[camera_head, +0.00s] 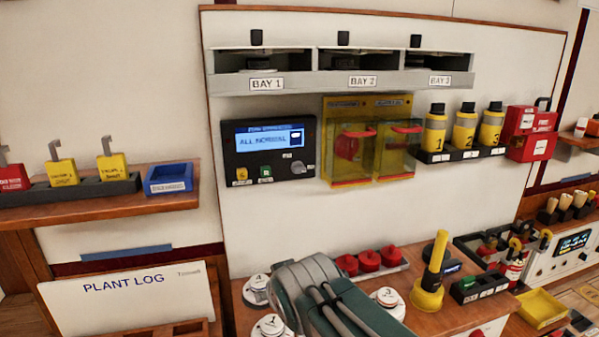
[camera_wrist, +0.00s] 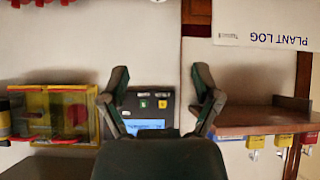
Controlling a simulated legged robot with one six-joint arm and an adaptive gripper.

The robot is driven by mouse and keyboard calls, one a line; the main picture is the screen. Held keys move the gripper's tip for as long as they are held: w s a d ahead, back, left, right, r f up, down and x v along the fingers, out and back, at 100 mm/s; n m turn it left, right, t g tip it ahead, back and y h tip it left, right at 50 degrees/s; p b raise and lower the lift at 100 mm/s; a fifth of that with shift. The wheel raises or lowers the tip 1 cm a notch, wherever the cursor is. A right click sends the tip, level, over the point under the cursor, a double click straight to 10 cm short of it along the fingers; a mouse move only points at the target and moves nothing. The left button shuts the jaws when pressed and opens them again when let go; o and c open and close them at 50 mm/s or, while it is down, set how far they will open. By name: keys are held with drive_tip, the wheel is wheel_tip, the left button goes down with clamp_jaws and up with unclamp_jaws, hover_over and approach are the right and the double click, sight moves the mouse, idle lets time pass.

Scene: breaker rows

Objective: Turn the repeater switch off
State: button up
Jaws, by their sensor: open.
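A dark panel (camera_head: 228,165) with a lit display (camera_head: 270,139) reading ALL NORMAL is on the white wall board. Below the display are a yellow control (camera_head: 242,175), a green control (camera_head: 265,173) and a grey rounded switch or knob (camera_head: 298,168). Their labels are too small to read, so I cannot tell which is the repeater switch. In the wrist view the panel (camera_wrist: 152,92) appears upside down between the fingers of my gripper (camera_wrist: 160,76). The gripper is open and empty, apart from the panel. The grey switch is not clear there.
A yellow clear-covered box (camera_head: 368,140) is right of the panel, with a bay shelf (camera_head: 340,82) above. A wooden shelf (camera_head: 130,205) with tagged yellow locks juts out at left. Below, the bench (camera_head: 455,312) holds red knobs (camera_head: 369,260) and a yellow plunger-like tool (camera_head: 430,280).

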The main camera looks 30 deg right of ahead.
drive_tip(key=w+d+r+m+t+h, duration=0.15)
drive_tip(key=w+d+r+t, duration=0.3)
drive_tip(key=w+d, duration=0.5)
drive_tip(key=t+h, duration=0.1)
drive_tip(key=t, duration=0.3)
approach(300, 172)
drive_tip(key=x, duration=1)
drive_tip(key=shift+w+d, duration=0.15)
drive_tip(key=shift+w, duration=0.15)
clamp_jaws()
